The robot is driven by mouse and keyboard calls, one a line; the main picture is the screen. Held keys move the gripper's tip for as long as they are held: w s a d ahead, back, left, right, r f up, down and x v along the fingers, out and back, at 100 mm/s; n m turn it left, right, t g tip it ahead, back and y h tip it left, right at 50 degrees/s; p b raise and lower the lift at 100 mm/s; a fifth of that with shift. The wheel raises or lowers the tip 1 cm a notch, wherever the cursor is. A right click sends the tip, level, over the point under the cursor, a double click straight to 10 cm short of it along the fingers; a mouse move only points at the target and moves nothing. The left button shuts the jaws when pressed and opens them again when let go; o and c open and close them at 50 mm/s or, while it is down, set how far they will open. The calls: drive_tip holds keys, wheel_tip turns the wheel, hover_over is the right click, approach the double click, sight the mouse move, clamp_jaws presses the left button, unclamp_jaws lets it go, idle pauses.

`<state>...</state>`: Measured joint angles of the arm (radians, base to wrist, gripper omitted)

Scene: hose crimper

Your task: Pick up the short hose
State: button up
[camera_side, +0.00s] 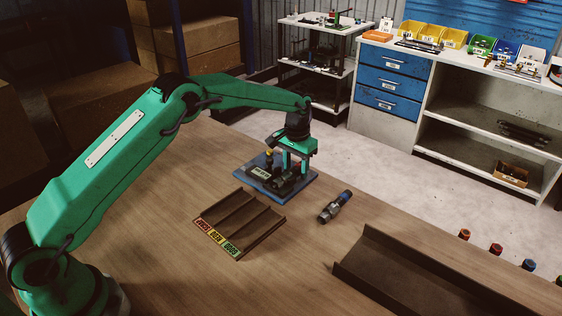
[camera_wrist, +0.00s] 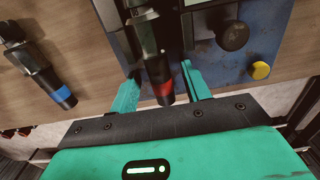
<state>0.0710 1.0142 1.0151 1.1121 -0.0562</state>
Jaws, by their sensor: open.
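My gripper (camera_side: 293,160) is green and reaches down over a blue plate (camera_side: 303,192) that carries a dark device. In the wrist view my gripper (camera_wrist: 161,78) is open. Its two green fingers stand on either side of a dark hose piece with a red band (camera_wrist: 163,88), with a gap visible beside it. Its far end runs out of the top of the picture. A second dark hose piece with a blue band (camera_side: 336,207) lies on the wooden table, right of the plate; it also shows in the wrist view (camera_wrist: 36,62). I cannot tell which is the short hose.
A brown sorting rack (camera_side: 262,222) with red, yellow and green labels lies in front of the plate. A long dark trough (camera_side: 400,270) is at the right. Several coloured caps (camera_side: 496,249) stand along the table's right edge.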

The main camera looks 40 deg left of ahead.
sight(297, 169)
drive_tip(key=shift+c, duration=0.2)
clamp_jaws()
drive_tip(key=shift+r, duration=0.1)
drive_tip(key=shift+r, duration=0.8)
drive_tip(key=r, duration=0.3)
drive_tip(key=shift+s+d, duration=0.15)
drive_tip(key=shift+d, duration=0.2)
drive_tip(key=s+d+r, duration=0.6)
drive_tip(key=d, duration=0.3)
drive_tip(key=shift+s+r, duration=0.15)
